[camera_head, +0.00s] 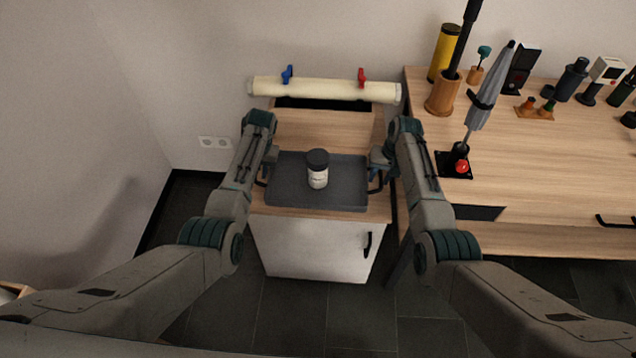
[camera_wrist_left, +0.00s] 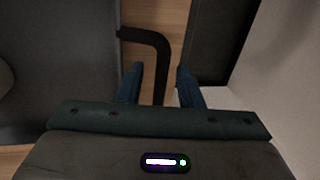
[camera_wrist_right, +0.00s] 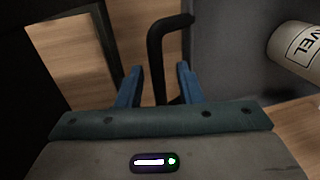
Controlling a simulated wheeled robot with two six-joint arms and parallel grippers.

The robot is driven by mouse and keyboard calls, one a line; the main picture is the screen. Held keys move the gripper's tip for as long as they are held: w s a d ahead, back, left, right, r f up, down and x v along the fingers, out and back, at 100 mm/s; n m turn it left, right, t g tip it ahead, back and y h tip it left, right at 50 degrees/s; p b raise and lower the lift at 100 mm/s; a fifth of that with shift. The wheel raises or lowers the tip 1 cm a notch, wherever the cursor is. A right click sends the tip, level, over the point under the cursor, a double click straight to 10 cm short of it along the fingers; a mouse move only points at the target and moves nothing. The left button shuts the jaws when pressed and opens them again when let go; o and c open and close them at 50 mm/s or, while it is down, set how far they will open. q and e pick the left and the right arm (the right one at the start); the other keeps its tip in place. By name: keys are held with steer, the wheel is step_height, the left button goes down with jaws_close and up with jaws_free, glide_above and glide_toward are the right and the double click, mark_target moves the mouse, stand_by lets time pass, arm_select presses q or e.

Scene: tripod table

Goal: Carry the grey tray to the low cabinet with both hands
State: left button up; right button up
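The grey tray (camera_head: 345,180) rests on the wooden top of the low cabinet (camera_head: 310,245). A white bottle with a dark lid (camera_head: 318,172) stands upright in it. My left gripper (camera_head: 266,168) is at the tray's left handle; in the left wrist view its fingers (camera_wrist_left: 160,84) are apart, with the black handle (camera_wrist_left: 158,50) between them. My right gripper (camera_head: 377,170) is at the right handle; in the right wrist view its fingers (camera_wrist_right: 158,84) are apart on either side of that black handle (camera_wrist_right: 156,50). Gaps show between fingers and handles.
A cream pipe with blue and red valves (camera_head: 325,90) lies behind the cabinet top. A wooden table (camera_head: 540,165) stands close on the right, with a grey umbrella (camera_head: 490,90), a yellow cylinder (camera_head: 445,52) and several small items. Dark floor (camera_head: 215,290) lies in front.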

steer(key=shift+r, duration=0.1)
arm_select(q)
steer(key=v, duration=1.1)
steer(key=shift+r, duration=0.35)
arm_select(e)
step_height(320, 180, up, 12)
steer(key=d, duration=0.2)
steer(key=shift+f, duration=0.2)
steer(key=shift+d+r, duration=0.1)
